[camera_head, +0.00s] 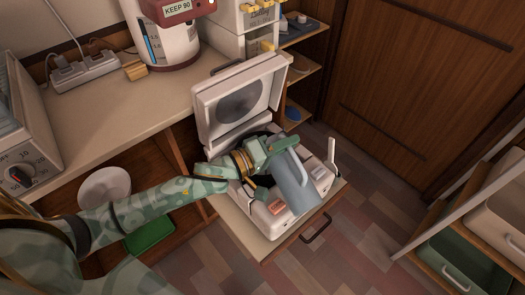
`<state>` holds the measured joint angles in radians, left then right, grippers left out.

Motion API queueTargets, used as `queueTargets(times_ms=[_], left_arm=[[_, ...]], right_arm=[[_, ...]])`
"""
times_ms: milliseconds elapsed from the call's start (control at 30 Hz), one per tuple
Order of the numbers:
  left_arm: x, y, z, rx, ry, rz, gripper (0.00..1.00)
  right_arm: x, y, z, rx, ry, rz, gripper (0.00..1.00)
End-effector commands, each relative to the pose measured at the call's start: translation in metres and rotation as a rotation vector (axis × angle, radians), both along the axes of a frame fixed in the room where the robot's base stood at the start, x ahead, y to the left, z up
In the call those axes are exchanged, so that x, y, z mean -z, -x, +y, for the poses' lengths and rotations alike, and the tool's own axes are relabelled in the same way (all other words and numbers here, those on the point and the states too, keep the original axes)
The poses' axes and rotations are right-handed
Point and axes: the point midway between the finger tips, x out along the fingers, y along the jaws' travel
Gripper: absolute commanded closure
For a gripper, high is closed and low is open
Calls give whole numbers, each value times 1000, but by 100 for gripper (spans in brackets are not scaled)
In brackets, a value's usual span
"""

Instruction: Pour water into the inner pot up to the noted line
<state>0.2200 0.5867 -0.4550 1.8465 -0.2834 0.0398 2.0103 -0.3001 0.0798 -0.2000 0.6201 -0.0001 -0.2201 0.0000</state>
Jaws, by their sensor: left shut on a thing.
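A white cooker (318,176) with its lid (238,103) tipped up stands on a pulled-out shelf. A blue-grey jug (293,182) is over the cooker's front, tilted. My left gripper (272,158) is shut on the jug on its left side. The arm and jug cover most of the cooker's opening, so the inner pot, its lines and any water are hidden. I cannot tell whether water is flowing. My right gripper is not in view.
The pulled-out shelf (242,224) has a dark handle (317,228) in front. A counter (105,115) holds a power strip (85,72) and a water dispenser (172,40) marked "KEEP 90". A white bowl (104,186) and green tray (150,233) are below. A rack (465,200) stands right.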

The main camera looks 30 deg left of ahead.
Motion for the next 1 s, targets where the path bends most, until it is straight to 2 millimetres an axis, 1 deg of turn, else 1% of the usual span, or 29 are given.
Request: queueTargets(times_ms=[1000], left_arm=[[-1,-4,5,2,32,18,100]], right_arm=[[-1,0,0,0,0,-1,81]])
